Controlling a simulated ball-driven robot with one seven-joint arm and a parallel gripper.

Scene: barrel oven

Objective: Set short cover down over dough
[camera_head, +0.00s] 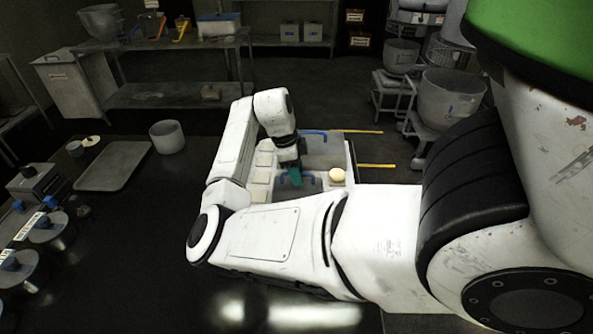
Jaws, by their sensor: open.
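My gripper (288,170) is small and dark at the end of my white arm, pointing down over a pale crate (348,150). It is open, and a teal piece shows at its tip. A round cream lump that looks like dough (337,175) sits at the crate's right side, uncovered and right of my gripper. Blue handle-like parts show near my gripper, one behind it and one beside its tip. I cannot tell which belongs to the short cover. My arm hides the crate's near part.
Pale square pieces (263,160) lie in a column left of my gripper. On the dark worktop (130,225) are a metal tray (113,166), a round pot (167,137) and blue-knobbed lidded containers (47,230). Yellow bars (375,166) stick out right of the crate. Mixers stand behind at right.

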